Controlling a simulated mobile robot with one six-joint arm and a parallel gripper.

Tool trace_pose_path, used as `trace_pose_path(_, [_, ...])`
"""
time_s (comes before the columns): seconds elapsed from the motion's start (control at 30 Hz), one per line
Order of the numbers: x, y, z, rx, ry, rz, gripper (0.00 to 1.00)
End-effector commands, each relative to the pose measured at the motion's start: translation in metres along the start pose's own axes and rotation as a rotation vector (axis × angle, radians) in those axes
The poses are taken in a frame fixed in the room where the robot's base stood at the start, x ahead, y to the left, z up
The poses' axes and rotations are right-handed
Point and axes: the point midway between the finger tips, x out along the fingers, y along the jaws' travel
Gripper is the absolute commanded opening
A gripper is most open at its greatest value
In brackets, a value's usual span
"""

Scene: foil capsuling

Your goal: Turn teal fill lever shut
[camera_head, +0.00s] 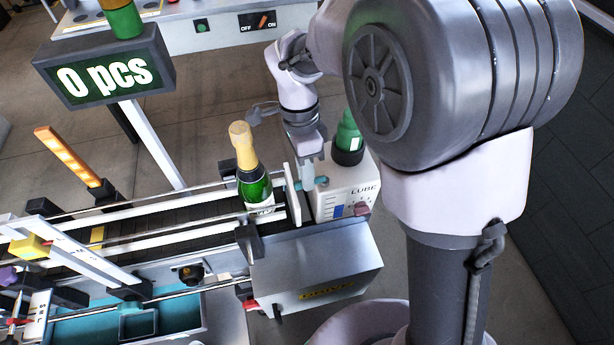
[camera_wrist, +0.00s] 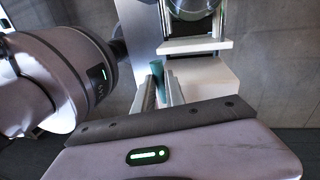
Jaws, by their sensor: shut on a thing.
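The teal fill lever (camera_head: 321,181) sits on the left side of the white box marked LUBE (camera_head: 357,194). My gripper (camera_head: 308,183) reaches down to it from above and is shut on it. In the wrist view the lever (camera_wrist: 158,68) shows as a teal piece between the fingers of my gripper (camera_wrist: 161,80). The fingers hide part of the lever, so its exact angle is hard to tell. A green bottle (camera_head: 348,136) stands on top of the box.
A green bottle with a gold top (camera_head: 255,185) stands upright on the conveyor (camera_head: 180,215), left of my gripper. A white plate (camera_head: 293,190) stands between them. A counter sign (camera_head: 105,75) reads 0 pcs. A grey metal housing (camera_head: 320,265) lies in front.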

Motion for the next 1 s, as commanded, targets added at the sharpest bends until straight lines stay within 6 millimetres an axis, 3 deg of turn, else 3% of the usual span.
trace_pose_path(0.77, [-0.0012,-0.0044,-0.0009,0.097,-0.019,-0.002,0.00])
trace_pose_path(0.8, [-0.0012,-0.0044,-0.0009,0.097,-0.019,-0.002,0.17])
trace_pose_path(0.9, [-0.0011,-0.0044,-0.0009,0.096,-0.019,-0.001,0.37])
trace_pose_path(1.0, [-0.0010,-0.0043,-0.0009,0.096,-0.019,-0.001,0.37])
